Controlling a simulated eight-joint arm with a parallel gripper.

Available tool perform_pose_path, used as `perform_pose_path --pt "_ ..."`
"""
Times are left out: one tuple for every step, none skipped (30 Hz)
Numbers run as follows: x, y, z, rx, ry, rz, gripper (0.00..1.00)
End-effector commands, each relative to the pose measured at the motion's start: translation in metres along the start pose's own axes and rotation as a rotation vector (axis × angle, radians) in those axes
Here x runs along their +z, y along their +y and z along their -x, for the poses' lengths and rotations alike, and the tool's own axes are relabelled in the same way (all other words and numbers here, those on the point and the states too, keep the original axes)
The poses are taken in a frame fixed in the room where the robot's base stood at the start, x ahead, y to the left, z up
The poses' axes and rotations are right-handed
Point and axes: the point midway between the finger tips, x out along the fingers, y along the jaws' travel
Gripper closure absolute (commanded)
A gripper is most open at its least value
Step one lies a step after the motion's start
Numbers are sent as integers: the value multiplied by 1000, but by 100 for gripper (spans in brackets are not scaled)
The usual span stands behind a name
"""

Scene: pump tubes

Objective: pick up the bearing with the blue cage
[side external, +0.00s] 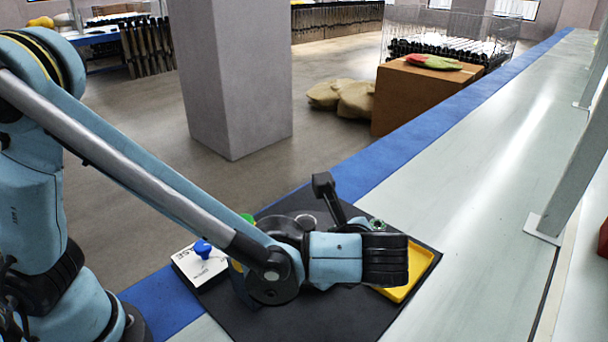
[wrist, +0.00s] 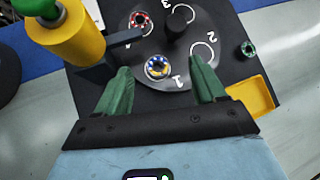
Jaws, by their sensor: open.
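The bearing with the blue cage (wrist: 157,67) lies on the round dark plate (wrist: 216,72) beside the white number 1 in the wrist view. My gripper (wrist: 160,66) is open. Its two green fingers are spread on either side of that bearing in the picture, with a gap to each; their height above it is hard to tell. In the side view, my arm hides this bearing, and my gripper's fingertips are not clear there.
A red-caged bearing (wrist: 140,20) sits by number 4. A green-caged bearing (wrist: 248,49) lies beside the plate. A black post (wrist: 178,26) stands at the plate's middle. A yellow bottle (wrist: 72,38), a yellow tray (wrist: 262,92) and a white box (side external: 196,266) are near.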

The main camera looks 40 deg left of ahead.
Motion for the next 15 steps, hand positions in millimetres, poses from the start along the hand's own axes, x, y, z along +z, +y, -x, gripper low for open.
perform_pose_path --pt "-5 4 10 -46 -42 -92 30" --pt "-6 6 14 -67 -68 -141 30" --pt "-7 8 20 -94 -103 -204 30" --pt "-8 10 25 -112 -129 -249 30" --pt "-9 13 30 -130 -155 -293 30" --pt "-10 15 36 -152 -188 -347 30" --pt "-11 18 40 -165 -214 -385 30" --pt "-15 18 36 -163 -217 -389 30" --pt "-21 19 28 -158 -214 -383 30" --pt "-24 20 24 -157 -213 -381 30" --pt "-28 21 21 -157 -213 -381 30" --pt "-32 23 17 -157 -212 -380 30" --pt "-35 24 14 -157 -212 -380 30" --pt "-38 24 12 -157 -211 -379 30" --pt "-40 25 9 -157 -211 -379 30"
